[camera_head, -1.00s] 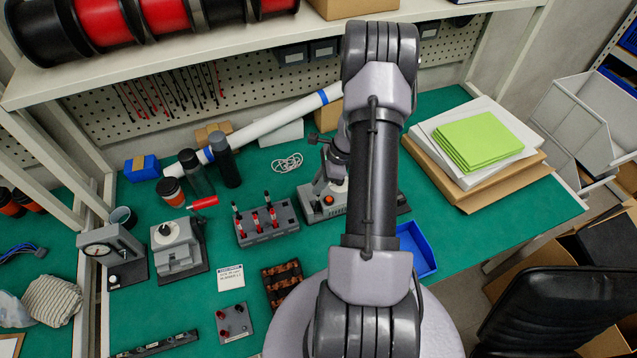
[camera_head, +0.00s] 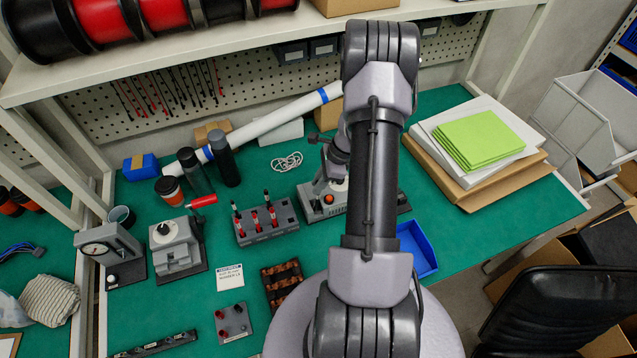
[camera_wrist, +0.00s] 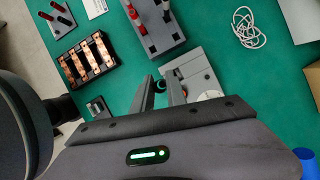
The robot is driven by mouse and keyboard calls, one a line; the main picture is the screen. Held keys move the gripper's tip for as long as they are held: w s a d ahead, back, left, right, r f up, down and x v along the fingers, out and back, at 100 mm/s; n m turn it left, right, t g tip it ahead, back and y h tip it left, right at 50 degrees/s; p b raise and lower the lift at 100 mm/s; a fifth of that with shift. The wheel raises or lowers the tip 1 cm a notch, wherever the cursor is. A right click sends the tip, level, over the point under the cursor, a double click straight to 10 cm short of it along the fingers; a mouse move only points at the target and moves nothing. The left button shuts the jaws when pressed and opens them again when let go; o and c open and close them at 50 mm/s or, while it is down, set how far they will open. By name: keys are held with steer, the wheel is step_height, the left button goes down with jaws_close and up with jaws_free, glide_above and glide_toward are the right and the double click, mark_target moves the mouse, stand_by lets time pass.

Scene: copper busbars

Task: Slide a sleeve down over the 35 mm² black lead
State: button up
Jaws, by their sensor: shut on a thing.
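In the wrist view my gripper (camera_wrist: 161,82) is shut on a small dark piece (camera_wrist: 161,86) between its fingertips; the piece is mostly hidden, and I cannot tell its shape. A small grey plate (camera_head: 233,322) carries red and black round pieces, perhaps sleeves.
A black tray with copper pieces (camera_wrist: 88,60) lies left of my fingers. A grey bench device (camera_head: 323,205) stands right of the rack, partly behind my arm. A grey press (camera_head: 178,245), bottles (camera_head: 228,165) and a blue bin (camera_head: 416,247) stand around.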

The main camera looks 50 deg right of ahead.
steer(key=shift+f, duration=0.1)
steer(key=shift+f+b, duration=0.5)
steer(key=shift+b, duration=0.15)
steer(key=shift+f, duration=0.2)
steer(key=shift+f+b, duration=0.45)
steer(key=shift+b, duration=0.15)
steer(key=shift+f, duration=0.1)
stand_by(0.4)
steer(key=o, duration=0.8)
steer(key=shift+r+p, duration=0.7)
steer(key=shift+r, duration=0.8)
